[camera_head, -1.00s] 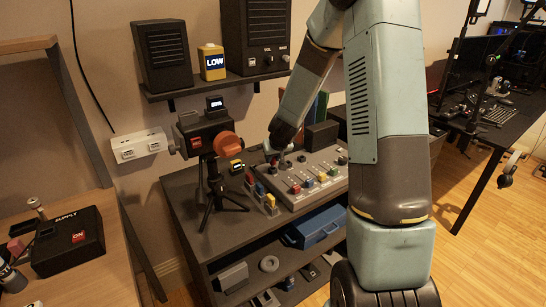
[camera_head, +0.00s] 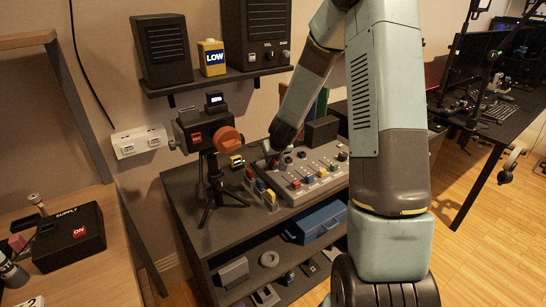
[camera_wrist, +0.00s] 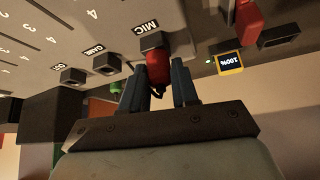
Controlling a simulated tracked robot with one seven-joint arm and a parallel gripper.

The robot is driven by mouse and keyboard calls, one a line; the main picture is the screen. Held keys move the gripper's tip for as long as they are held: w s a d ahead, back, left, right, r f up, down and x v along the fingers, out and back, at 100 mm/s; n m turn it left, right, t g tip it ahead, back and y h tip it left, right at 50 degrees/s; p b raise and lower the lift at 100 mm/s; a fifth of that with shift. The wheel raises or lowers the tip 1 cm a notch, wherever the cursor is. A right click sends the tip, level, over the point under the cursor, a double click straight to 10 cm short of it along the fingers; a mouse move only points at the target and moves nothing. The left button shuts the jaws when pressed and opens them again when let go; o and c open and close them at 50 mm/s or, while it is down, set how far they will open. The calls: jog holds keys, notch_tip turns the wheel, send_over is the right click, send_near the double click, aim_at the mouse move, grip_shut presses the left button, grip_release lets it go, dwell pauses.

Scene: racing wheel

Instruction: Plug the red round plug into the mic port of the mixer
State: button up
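The red round plug (camera_wrist: 158,70) is in the wrist view, with its front end at the MIC port (camera_wrist: 151,41) of the grey mixer (camera_wrist: 75,35). It appears seated or touching there; how deep it sits is hidden. My gripper (camera_wrist: 160,76) has one blue finger on each side of the plug and appears shut on it. In the head view my gripper (camera_head: 272,148) is at the back left edge of the mixer (camera_head: 322,183), which stands on a dark table. The plug is too small there to make out well.
A small yellow display reading 100% (camera_wrist: 230,62) and another red object (camera_wrist: 248,20) are to the right. A device on a tripod (camera_head: 208,130) stands left of the mixer. A shelf (camera_head: 215,80) hangs above.

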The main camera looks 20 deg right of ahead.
jog(key=o, duration=0.4)
jog(key=shift+o, duration=0.2)
jog(key=shift+r, duration=0.15)
jog(key=v, duration=1.3)
jog(key=shift+s+r, duration=0.15)
jog(key=shift+d, duration=0.1)
jog(key=s+a+r+y, duration=0.1)
jog(key=s+a+r, duration=0.1)
jog(key=s+r, duration=1.1)
jog(key=s+d+r, duration=0.1)
jog(key=s+r, duration=0.1)
jog(key=s, duration=0.6)
jog(key=s+r+g+h, duration=0.1)
jog(key=s+r, duration=0.2)
jog(key=s, duration=0.5)
jog(key=shift+s+d+m, duration=0.2)
jog(key=shift+d+m, duration=0.2)
